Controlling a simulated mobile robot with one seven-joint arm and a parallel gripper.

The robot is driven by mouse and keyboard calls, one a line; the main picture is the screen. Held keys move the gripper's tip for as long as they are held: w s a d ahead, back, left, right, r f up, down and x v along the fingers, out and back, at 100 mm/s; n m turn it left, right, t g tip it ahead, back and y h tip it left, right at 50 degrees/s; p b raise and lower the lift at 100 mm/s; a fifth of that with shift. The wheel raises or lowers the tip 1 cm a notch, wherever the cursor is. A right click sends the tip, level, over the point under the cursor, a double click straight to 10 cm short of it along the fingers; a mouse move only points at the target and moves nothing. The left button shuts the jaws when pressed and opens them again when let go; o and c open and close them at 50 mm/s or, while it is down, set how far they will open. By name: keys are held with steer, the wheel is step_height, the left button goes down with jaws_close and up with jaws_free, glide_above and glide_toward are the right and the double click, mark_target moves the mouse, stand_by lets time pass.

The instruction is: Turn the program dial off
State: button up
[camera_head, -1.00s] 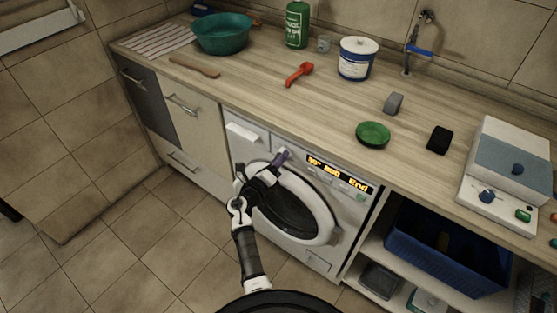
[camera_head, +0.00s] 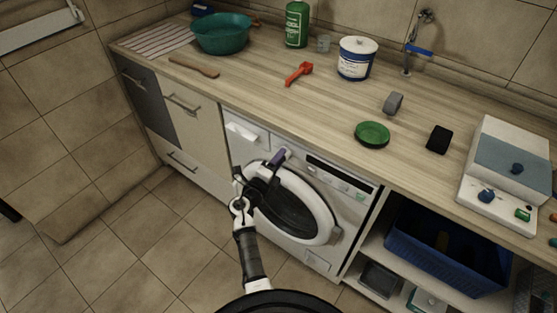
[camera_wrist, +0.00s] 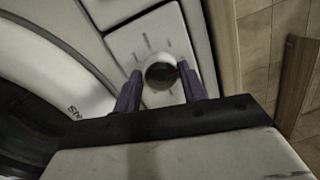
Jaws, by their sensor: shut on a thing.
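The washing machine (camera_head: 330,256) stands under the counter with its round door shut. Its display strip (camera_head: 326,170) is dark. The program dial (camera_wrist: 160,73) is a round knob with a silver rim on a pale panel with tick marks, seen in the wrist view. In the head view the dial is hidden behind my gripper (camera_head: 278,158). My gripper's purple fingers stand on both sides of the dial in the wrist view (camera_wrist: 161,92), and they are shut on it. A dark mark shows on the dial's right side.
The wooden counter (camera_head: 270,100) overhangs the machine and holds a teal basin (camera_head: 222,36), a green dish (camera_head: 372,135) and other items. A blue crate (camera_head: 445,262) sits on the open shelf at right. Floor in front is clear.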

steer(key=o, duration=1)
steer(key=shift+c, duration=0.2)
steer(key=b+v, duration=0.1)
steer(key=v, duration=1.2)
steer(key=shift+s+a, duration=0.2)
steer(key=shift+s, duration=0.15)
steer(key=shift+w, duration=0.1)
